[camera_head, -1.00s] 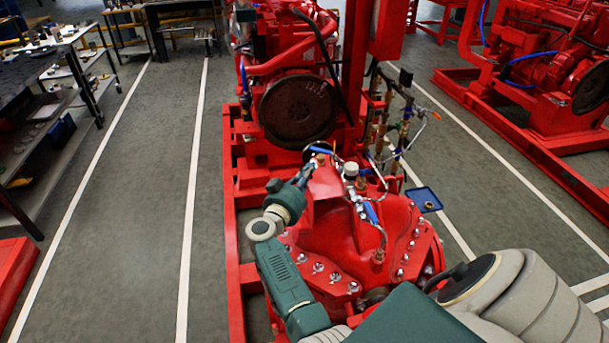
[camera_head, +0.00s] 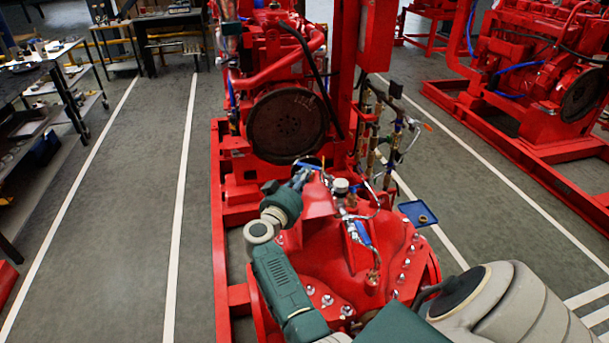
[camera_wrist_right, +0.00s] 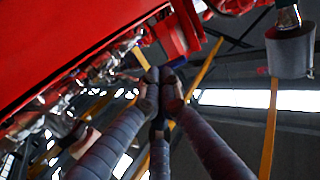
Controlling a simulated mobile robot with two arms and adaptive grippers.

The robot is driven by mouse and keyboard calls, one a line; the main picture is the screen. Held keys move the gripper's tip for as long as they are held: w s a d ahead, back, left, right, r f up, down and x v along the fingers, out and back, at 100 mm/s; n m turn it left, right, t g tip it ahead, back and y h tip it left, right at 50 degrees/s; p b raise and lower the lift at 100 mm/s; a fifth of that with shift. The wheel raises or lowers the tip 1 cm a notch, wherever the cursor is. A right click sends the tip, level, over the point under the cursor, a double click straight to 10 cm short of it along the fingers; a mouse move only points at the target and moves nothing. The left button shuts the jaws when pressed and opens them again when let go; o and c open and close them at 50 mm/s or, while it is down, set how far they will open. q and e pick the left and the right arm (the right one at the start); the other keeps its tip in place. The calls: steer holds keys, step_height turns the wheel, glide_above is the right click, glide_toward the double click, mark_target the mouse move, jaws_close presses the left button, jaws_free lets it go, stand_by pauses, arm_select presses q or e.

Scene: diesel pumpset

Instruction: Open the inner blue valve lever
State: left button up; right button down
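Two blue valve levers show on the red pump (camera_head: 318,238) in the head view. One blue lever (camera_head: 309,165) is at the pump's top left, next to my gripper's tip. The other blue lever (camera_head: 363,233) is lower right, on a fitting with a thin hose. My right gripper (camera_head: 303,176) reaches over the pump's left side. In the right wrist view its dark fingers (camera_wrist_right: 160,76) converge with their tips together. My left gripper is not in view.
A gauge-like fitting (camera_head: 341,187) and thin hoses stand right of the near lever. The red engine with its dark flywheel (camera_head: 287,122) is behind. A blue tray (camera_head: 417,213) is at the right. The floor (camera_head: 130,240) left of the red frame is clear.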

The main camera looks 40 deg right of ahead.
mark_target(306, 164)
steer(key=shift+w+f+m+g+b, duration=0.1)
steer(key=shift+w+m+g+b, duration=0.15)
steer(key=shift+g+b, duration=0.2)
steer(key=shift+d+h, duration=0.1)
steer(key=shift+h, duration=0.2)
steer(key=shift+w+d+m+g+b, duration=0.2)
steer(key=shift+m+g+b, duration=0.25)
steer(key=shift+g+b, duration=0.25)
steer(key=m+g+b, duration=0.1)
steer(key=b, duration=0.1)
steer(key=w+d+m+g+b, duration=0.1)
steer(key=g, duration=0.1)
steer(key=m+g+h+b, duration=0.1)
steer(key=b, duration=0.1)
steer(key=shift+w+d+g+b, duration=0.2)
steer(key=shift+d+g+b, duration=0.1)
steer(key=shift+g+b, duration=0.05)
steer(key=shift+d+f, duration=0.15)
steer(key=shift+w+d+r+b, duration=0.2)
steer(key=shift+d+r+b, duration=0.05)
steer(key=shift+d+b, duration=0.4)
steer(key=shift+w+d, duration=0.25)
steer(key=shift+d, duration=0.95)
